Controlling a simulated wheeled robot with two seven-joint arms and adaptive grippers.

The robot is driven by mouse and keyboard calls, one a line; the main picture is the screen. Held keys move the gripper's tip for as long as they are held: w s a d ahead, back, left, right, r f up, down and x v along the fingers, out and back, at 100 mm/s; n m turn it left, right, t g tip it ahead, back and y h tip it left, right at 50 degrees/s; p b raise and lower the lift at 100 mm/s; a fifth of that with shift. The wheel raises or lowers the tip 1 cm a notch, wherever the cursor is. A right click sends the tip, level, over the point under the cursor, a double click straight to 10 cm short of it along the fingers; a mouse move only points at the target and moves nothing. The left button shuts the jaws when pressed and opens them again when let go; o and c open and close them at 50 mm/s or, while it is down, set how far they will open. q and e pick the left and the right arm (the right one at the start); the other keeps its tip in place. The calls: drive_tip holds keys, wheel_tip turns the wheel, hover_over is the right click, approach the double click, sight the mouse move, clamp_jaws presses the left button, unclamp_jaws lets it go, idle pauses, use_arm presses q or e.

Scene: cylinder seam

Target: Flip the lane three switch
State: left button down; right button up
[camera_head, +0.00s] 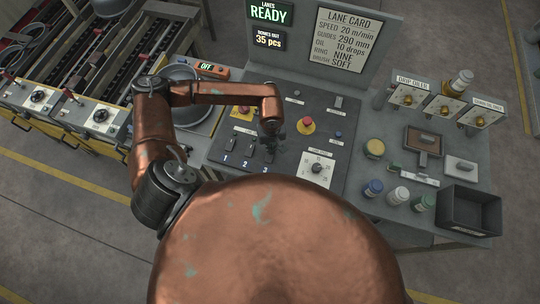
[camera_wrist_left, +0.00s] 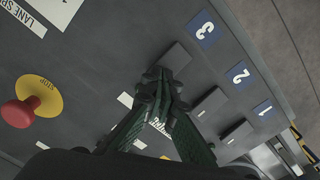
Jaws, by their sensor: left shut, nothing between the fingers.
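The lane three switch is a dark rocker (camera_wrist_left: 176,57) beside the blue "3" label (camera_wrist_left: 204,28) in the left wrist view. Rockers two (camera_wrist_left: 208,104) and one (camera_wrist_left: 236,140) sit along the same row, by labels "2" and "1". My left gripper (camera_wrist_left: 162,84) is shut and empty, with its fingertips right at the near edge of rocker three; I cannot tell whether they touch it. In the head view my left gripper (camera_head: 275,135) is over the panel above the "3" label (camera_head: 265,167), and the gripper partly hides the rocker. My right gripper is not in view.
A red stop button (camera_head: 307,125) on yellow is right of the gripper, and another red button (camera_head: 244,110) is to its left. A speed dial (camera_head: 317,168) is lower right. A "READY" display (camera_head: 270,12) stands behind. Bottles (camera_head: 398,195) and a dark bin (camera_head: 470,212) are at the right.

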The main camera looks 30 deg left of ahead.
use_arm(q)
drive_tip(key=shift+f, duration=0.3)
drive_tip(key=shift+r, duration=0.15)
drive_tip(key=shift+r+p, duration=1.05)
drive_tip(key=shift+r, duration=2.4)
drive_tip(key=shift+f, duration=0.1)
